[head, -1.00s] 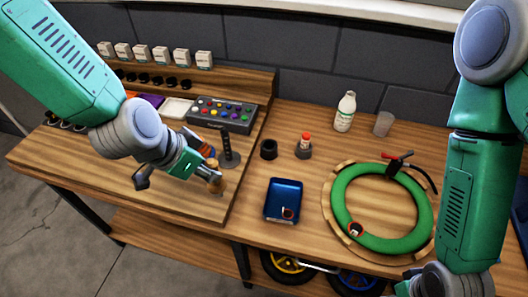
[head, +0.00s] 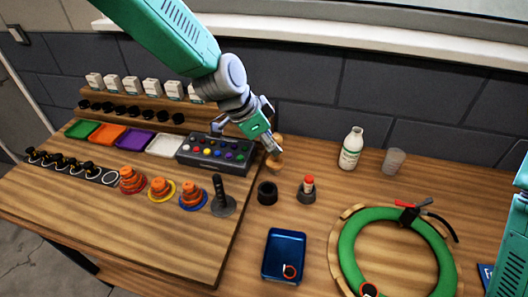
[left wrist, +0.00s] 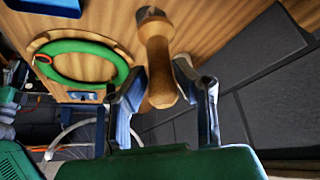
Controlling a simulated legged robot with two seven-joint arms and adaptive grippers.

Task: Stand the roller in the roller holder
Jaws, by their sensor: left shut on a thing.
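My left gripper (head: 268,144) is shut on the roller (head: 275,161), a light brown wooden piece. It holds the roller near the back of the bench, right of the button box. In the left wrist view the roller (left wrist: 158,52) sits between the two fingers, with a narrow waist and a darker far end. A short, empty black cup (head: 267,192), which looks like the roller holder, stands in front of the roller in the head view. The roller is apart from this cup. My right gripper is out of view.
A red-capped tube in a dark holder (head: 307,189) stands right of the cup. A blue tray (head: 285,256), a green tyre (head: 350,245), a white bottle (head: 351,148) and a clear cup (head: 393,161) are nearby. A black upright post (head: 220,195) and button box (head: 215,152) stand left.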

